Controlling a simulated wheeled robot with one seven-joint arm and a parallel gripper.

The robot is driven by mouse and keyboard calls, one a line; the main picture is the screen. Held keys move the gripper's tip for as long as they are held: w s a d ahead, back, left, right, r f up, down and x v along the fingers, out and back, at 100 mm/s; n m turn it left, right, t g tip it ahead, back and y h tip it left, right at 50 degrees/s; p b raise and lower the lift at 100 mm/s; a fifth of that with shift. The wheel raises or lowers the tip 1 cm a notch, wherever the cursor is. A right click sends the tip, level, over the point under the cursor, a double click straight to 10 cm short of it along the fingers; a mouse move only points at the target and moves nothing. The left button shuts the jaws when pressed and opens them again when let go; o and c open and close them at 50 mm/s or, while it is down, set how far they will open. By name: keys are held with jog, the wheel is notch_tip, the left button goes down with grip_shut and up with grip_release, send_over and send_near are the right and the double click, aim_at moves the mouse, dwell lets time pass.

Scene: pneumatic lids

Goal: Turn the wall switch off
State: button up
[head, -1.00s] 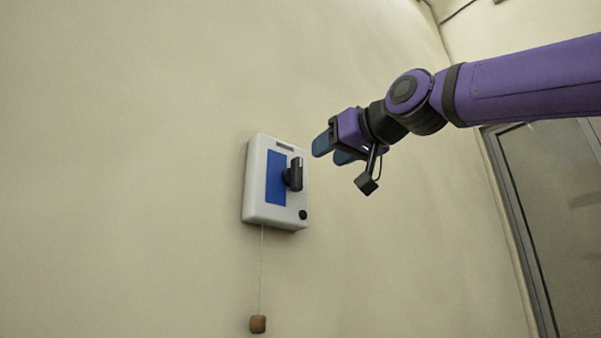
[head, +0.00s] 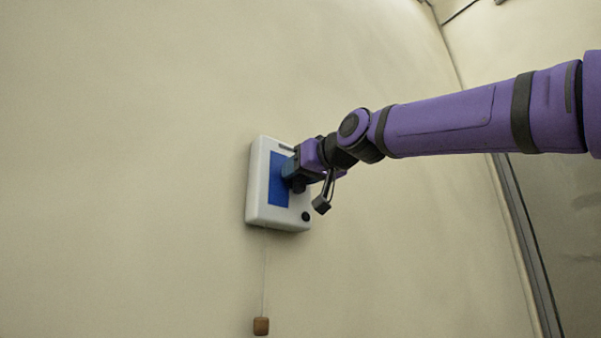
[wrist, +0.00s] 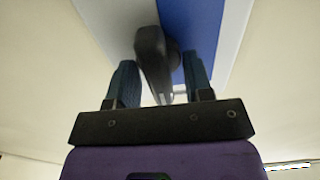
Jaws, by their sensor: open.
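The wall switch is a white box (head: 258,205) with a blue panel (head: 277,190), mounted on the wall left of centre in the head view. Its black rotary handle shows in the wrist view (wrist: 153,58), mostly hidden behind my gripper in the head view. My gripper (head: 291,172) is at the front of the box. In the wrist view its two fingers (wrist: 161,84) are open, one on each side of the handle's near end, with gaps visible on both sides. The handle stands between them, not visibly clamped.
A small black knob (head: 306,216) sits at the box's lower right corner. A cord with a brown wooden block (head: 261,326) hangs below the box. A framed glass panel (head: 560,230) is at the right. The wall left of the box is bare.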

jog(key=c, duration=0.5)
jog(key=shift+n, duration=0.4)
jog(key=n, duration=0.3)
jog(key=shift+a, duration=0.1)
jog(key=n, duration=0.3)
jog(key=shift+s+a+f+n, duration=0.1)
jog(key=shift+f+n, duration=0.05)
jog(key=shift+n, duration=0.15)
jog(key=n, duration=0.5)
jog(key=shift+a+f, duration=0.1)
jog(key=n, duration=0.5)
jog(key=shift+f, duration=0.2)
jog(key=shift+n, duration=0.4)
